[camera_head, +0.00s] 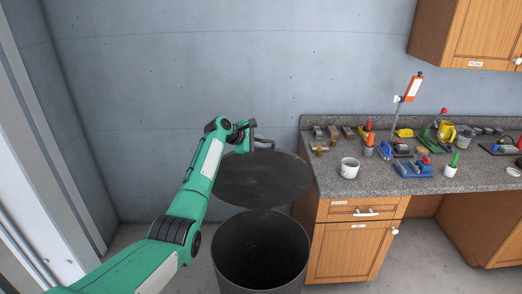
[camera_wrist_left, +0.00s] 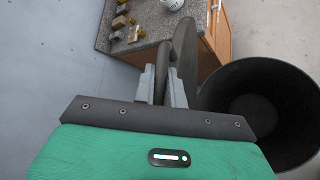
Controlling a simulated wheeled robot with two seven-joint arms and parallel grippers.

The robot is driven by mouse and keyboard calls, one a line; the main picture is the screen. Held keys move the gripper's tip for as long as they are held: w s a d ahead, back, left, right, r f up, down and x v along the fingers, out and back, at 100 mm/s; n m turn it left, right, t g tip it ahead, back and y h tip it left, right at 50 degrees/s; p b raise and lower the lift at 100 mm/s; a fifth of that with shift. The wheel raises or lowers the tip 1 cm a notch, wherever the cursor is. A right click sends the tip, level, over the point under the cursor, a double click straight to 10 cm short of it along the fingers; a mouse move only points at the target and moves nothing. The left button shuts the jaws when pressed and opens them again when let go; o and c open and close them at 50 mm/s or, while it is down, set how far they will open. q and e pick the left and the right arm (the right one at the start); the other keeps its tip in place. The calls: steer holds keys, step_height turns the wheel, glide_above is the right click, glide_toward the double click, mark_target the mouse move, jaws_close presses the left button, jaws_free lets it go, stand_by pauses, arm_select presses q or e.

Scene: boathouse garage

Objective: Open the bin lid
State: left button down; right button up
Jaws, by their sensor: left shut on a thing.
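The dark round bin (camera_head: 262,252) stands on the floor in the head view, its mouth showing. Its dark disc-shaped lid (camera_head: 262,180) is up above and behind the mouth, tilted. My left gripper (camera_head: 252,143) is at the lid's far side, by a grey handle (camera_head: 264,142). In the left wrist view my left gripper (camera_wrist_left: 162,88) has its grey fingers shut on the handle (camera_wrist_left: 172,84) of the lid (camera_wrist_left: 185,55), seen nearly edge-on. The open bin (camera_wrist_left: 265,105) is to the right there. My right gripper is in neither view.
A granite counter (camera_head: 330,183) with wooden cabinets (camera_head: 348,258) stands close to the bin's right. It carries a white cup (camera_head: 349,168) and several tools. A grey wall (camera_head: 180,60) is behind. Bare floor (camera_head: 205,250) shows left of the bin.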

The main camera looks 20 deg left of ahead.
arm_select(q)
steer(key=shift+w+a+r+b, duration=0.15)
steer(key=shift+w+a, duration=0.05)
steer(key=shift+w, duration=0.3)
steer(key=shift+w+a+r+b, duration=0.15)
steer(key=shift+w+a, duration=0.1)
steer(key=shift+w, duration=0.3)
steer(key=shift+w+a+r+b, duration=0.15)
steer(key=shift+w+a, duration=0.05)
steer(key=shift+w, duration=0.3)
steer(key=shift+w+a, duration=0.1)
steer(key=shift+w, duration=0.15)
steer(key=c, duration=1.5)
jaws_free()
steer(key=shift+w+g, duration=0.15)
steer(key=shift+g, duration=0.15)
steer(key=shift+o, duration=0.2)
steer(key=shift+s+a+r, duration=0.35)
steer(key=shift+s+a, duration=0.05)
steer(key=shift+s, duration=0.1)
steer(key=b+v, duration=0.4)
steer(key=v, duration=0.8)
steer(key=shift+a+b, duration=0.15)
steer(key=shift+b, duration=0.15)
